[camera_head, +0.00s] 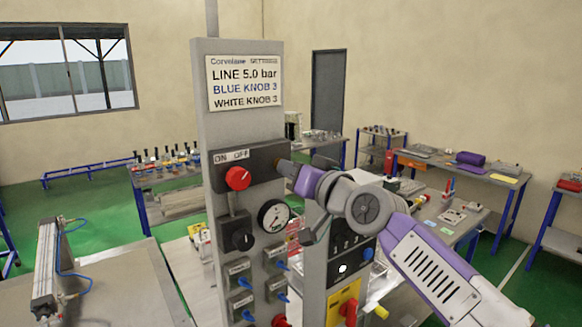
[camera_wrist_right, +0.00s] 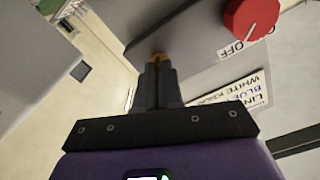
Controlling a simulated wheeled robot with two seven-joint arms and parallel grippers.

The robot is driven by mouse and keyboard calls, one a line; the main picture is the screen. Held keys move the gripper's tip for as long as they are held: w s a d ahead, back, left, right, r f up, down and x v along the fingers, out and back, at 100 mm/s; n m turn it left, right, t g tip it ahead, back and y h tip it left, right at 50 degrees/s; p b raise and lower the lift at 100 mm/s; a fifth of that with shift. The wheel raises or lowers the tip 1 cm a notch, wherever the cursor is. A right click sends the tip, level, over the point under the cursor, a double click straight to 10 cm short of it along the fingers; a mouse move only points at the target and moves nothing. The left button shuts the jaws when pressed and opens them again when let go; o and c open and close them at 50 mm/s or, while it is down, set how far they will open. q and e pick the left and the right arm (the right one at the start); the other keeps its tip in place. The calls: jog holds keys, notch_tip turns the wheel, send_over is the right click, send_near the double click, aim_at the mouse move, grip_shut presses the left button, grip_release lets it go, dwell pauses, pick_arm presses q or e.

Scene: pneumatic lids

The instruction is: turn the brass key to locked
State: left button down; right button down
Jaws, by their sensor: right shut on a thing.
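The brass key (camera_wrist_right: 158,56) shows as a small golden bit at the fingertips of my right gripper (camera_wrist_right: 158,68) in the right wrist view. The fingers are shut on it and hide most of it, so its turn angle cannot be read. In the head view my right gripper (camera_head: 288,167) reaches in from the right to the right side of the dark switch box (camera_head: 262,158) on the grey panel. My left gripper is not in view.
A red ON/OFF knob (camera_head: 238,178) sits on the same box, left of my gripper. Below are a pressure gauge (camera_head: 273,215), a black knob (camera_head: 237,233) and several blue-handled valves. A second control post (camera_head: 314,270) stands under my right arm.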

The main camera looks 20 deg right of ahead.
jog(key=shift+m+p, duration=0.5)
jog(key=shift+m, duration=1.6)
jog(key=c, duration=1.3)
grip_release()
jog(key=shift+s, duration=0.15)
jog(key=b+v, duration=0.2)
jog(key=v, duration=0.5)
jog(key=shift+s+d, duration=0.15)
